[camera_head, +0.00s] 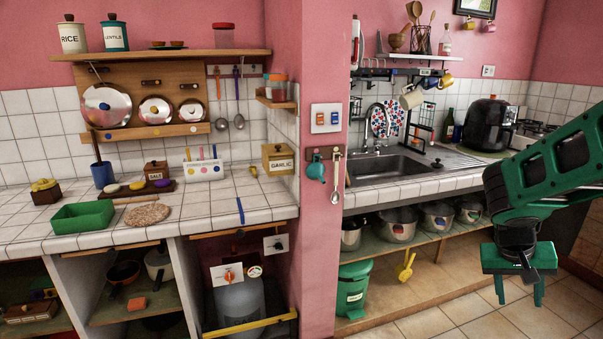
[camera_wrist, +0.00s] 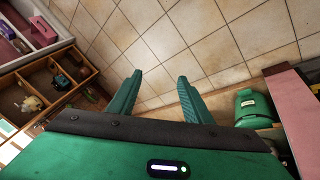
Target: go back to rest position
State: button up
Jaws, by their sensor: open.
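My gripper (camera_head: 519,290) is at the right of the head view. It hangs from my green arm with its fingers pointing down over the tiled floor. Its two fingers are apart and nothing is between them. In the wrist view the gripper (camera_wrist: 156,88) shows both green fingers spread, with only floor tiles beyond them. It touches nothing that I can see.
The open lower shelf (camera_head: 425,250) with several pots is left of my gripper. A green bin (camera_head: 353,285) stands on its lower level; it also shows in the wrist view (camera_wrist: 255,107). A pink wall (camera_head: 322,190) divides the counters. The floor (camera_head: 480,320) below is clear.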

jog(key=s+a+r+y, duration=0.2)
jog(key=s+a, duration=0.2)
jog(key=s, duration=0.5)
jog(key=s+a+r+y, duration=0.2)
jog(key=s+a, duration=0.3)
jog(key=s, duration=0.5)
jog(key=shift+g+y, duration=0.4)
jog(key=shift+y, duration=0.3)
jog(key=shift+w+d+f, duration=0.1)
jog(key=shift+w+f, duration=0.2)
jog(key=shift+w, duration=0.3)
jog(key=shift+c, duration=0.3)
